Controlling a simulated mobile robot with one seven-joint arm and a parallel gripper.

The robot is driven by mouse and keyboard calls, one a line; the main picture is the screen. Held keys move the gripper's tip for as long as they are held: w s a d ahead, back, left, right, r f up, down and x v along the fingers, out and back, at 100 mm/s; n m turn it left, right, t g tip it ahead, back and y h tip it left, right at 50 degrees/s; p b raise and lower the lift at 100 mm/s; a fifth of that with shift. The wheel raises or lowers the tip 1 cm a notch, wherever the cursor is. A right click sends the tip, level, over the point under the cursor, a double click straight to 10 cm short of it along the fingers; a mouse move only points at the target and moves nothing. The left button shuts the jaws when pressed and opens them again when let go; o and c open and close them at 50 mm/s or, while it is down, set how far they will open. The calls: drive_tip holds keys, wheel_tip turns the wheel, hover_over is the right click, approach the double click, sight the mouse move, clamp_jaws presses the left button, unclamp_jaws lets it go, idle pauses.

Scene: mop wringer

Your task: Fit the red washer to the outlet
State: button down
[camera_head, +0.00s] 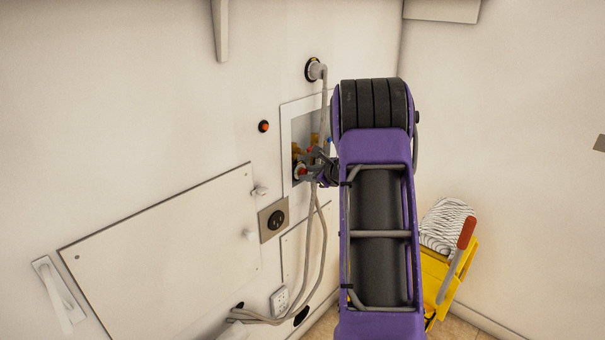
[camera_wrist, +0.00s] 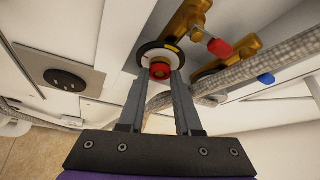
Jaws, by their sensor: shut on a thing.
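In the wrist view the small red washer (camera_wrist: 160,71) sits between the tips of my gripper (camera_wrist: 159,80), which is shut on it. Directly behind it is a round black-and-white collar (camera_wrist: 152,50) with a yellow mark, at the mouth of a brass valve (camera_wrist: 184,20) with a red handle. The washer overlaps this outlet in the picture; I cannot tell whether they touch. In the head view my gripper (camera_head: 316,168) is at the recessed wall box (camera_head: 287,125), where the brass fittings are partly hidden by my arm.
A second brass valve with a blue handle (camera_wrist: 265,78) is beside it. A grey braided hose (camera_wrist: 250,72) passes close right of my fingers. A wall socket (camera_head: 273,219) is below left. A yellow mop bucket (camera_head: 436,270) stands at the right.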

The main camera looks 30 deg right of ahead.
drive_tip(key=shift+w, duration=0.1)
drive_tip(key=c, duration=0.5)
unclamp_jaws()
drive_tip(key=p+v, duration=0.1)
drive_tip(key=v, duration=1.6)
drive_tip(key=shift+a+r, duration=0.1)
drive_tip(key=shift+r, duration=0.05)
